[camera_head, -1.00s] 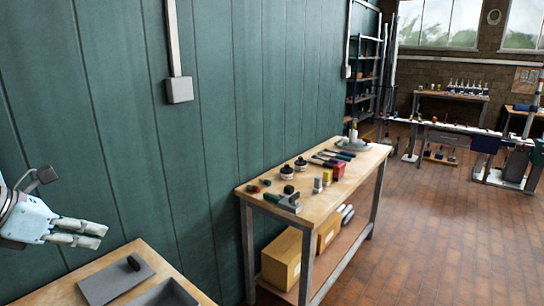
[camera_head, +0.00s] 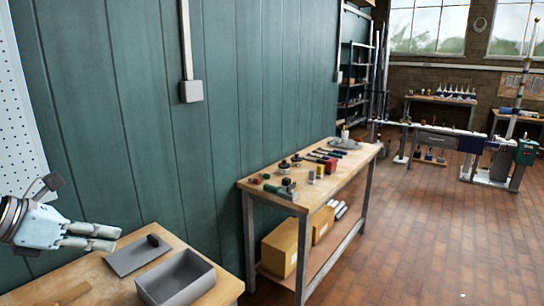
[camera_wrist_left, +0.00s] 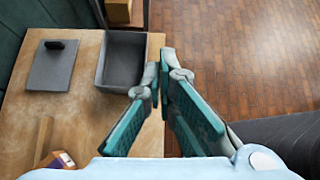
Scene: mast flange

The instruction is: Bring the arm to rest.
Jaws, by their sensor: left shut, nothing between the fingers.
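My left gripper (camera_head: 112,238) comes in from the left in the head view, shut and empty. It hangs above the near wooden table, apart from everything on it. In the left wrist view the same gripper (camera_wrist_left: 161,75) shows its fingertips close together with nothing between them, over the table's right edge beside a grey bin. My right gripper is in neither view.
The near table (camera_head: 85,280) carries a grey plate (camera_head: 125,259) with a small black object (camera_head: 153,240) on it and an empty grey bin (camera_head: 180,283). A workbench (camera_head: 345,180) with tools stands beyond, along the green wall (camera_head: 255,90). The brick floor (camera_head: 430,240) at right is clear.

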